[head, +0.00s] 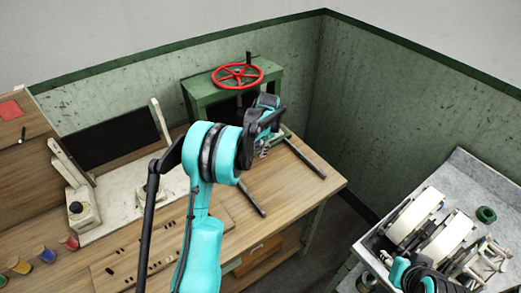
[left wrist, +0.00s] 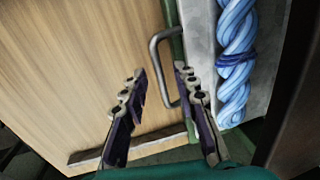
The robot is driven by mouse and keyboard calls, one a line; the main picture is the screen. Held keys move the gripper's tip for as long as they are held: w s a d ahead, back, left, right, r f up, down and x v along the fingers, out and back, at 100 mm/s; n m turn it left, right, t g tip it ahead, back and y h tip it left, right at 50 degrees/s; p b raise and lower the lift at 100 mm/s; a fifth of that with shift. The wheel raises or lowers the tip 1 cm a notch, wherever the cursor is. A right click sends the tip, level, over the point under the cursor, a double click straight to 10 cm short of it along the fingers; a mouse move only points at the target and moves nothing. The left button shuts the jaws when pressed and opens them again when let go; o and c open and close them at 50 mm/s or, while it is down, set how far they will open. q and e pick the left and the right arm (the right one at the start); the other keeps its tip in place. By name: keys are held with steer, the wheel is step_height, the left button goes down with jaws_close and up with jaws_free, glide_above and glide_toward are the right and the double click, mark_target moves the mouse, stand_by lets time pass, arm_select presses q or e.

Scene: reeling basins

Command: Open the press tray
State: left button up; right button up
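The press (head: 193,100) is a green frame with a red handwheel (head: 237,75), at the back of the wooden table. My left gripper (head: 267,148) is in front of it, largely hidden by my arm. In the left wrist view, the grey press tray (left wrist: 205,50) holds a twisted blue-white skein (left wrist: 236,55). A bent metal handle (left wrist: 155,62) stands out from its green front edge. My left gripper's fingers (left wrist: 160,76) are apart, one on either side of the handle's bar, with visible gaps. My right arm shows at the lower right; its gripper's fingers are not clear.
Two dark metal rails (head: 305,159) lie on the wooden table (head: 325,183) before the press. A whitish stand with a dark panel (head: 115,138) is at left, with several coloured spools (head: 45,254) in front. A grey side table with white reels (head: 447,237) is at right.

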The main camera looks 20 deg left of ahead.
arm_select(q)
jaws_close()
steer(key=shift+d, duration=0.1)
steer(key=s+d, duration=0.2)
steer(key=d, duration=0.2)
steer(key=s+d, duration=0.3)
steer(key=d, duration=0.2)
steer(key=s+d, duration=0.3)
steer(key=d, duration=0.1)
steer(key=shift+s+d, duration=0.1)
steer(key=shift+d, duration=0.15)
jaws_free()
steer(key=shift+a+f, duration=0.1)
steer(key=shift+a, duration=0.05)
steer(key=shift+r, duration=0.2)
step_height(320, 180, up, 12)
steer(key=d, duration=0.2)
steer(key=shift+s+f, duration=0.2)
steer(key=shift+s, duration=0.25)
